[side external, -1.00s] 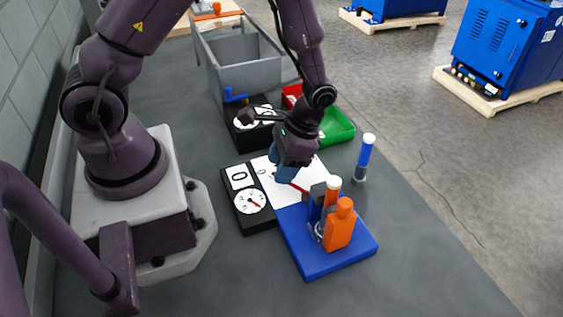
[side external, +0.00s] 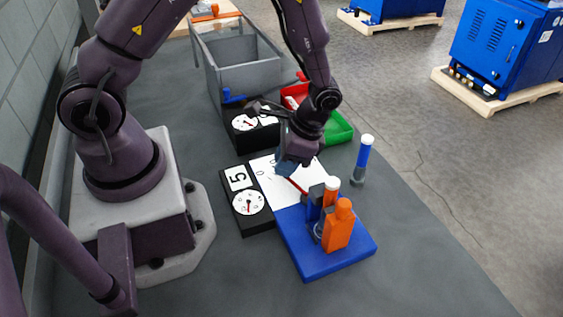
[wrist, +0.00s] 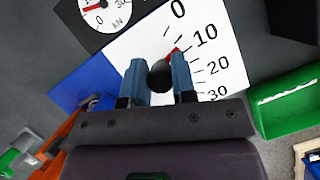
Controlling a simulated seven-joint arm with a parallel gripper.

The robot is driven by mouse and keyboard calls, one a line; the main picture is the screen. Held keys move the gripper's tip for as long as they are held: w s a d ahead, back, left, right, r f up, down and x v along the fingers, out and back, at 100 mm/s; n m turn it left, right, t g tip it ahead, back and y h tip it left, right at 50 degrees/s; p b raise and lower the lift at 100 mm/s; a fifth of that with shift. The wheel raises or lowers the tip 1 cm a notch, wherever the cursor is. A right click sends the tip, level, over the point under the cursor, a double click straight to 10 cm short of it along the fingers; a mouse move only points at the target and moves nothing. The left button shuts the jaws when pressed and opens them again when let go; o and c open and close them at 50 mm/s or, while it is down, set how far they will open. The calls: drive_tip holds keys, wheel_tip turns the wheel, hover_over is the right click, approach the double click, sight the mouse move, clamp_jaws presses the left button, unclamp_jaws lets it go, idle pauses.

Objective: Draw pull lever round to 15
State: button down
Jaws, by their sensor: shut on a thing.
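The pull lever (side external: 297,186) is a thin red rod running from the blue crimper base (side external: 331,262) over a white scale card (side external: 266,181). In the wrist view its dark round knob (wrist: 160,75) sits between my fingers. My gripper (side external: 287,166) is shut on that knob; it also shows in the wrist view (wrist: 160,84). The lever's red tip (wrist: 173,52) lies near the 10 label, below the 0, on the card (wrist: 140,40). A black readout box (side external: 246,226) beside the card shows 5 above a round dial (side external: 248,202).
A blue-and-white tube (side external: 363,158) stands to the right. Behind are a green bin (side external: 339,130), a red bin, a second dial box (side external: 243,123) and a grey bin (side external: 246,77).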

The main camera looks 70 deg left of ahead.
drive_tip(key=shift+w+a+m+t+y, duration=0.15)
drive_tip(key=shift+w+m+y, duration=0.25)
drive_tip(key=shift+m, duration=0.45)
drive_tip(key=shift+w+m+t+y, duration=0.2)
drive_tip(key=shift+w+m, duration=0.4)
drive_tip(key=shift+m, duration=0.25)
drive_tip(key=c, duration=0.9)
unclamp_jaws()
drive_tip(key=shift+c, duration=0.2)
drive_tip(key=v, duration=1.3)
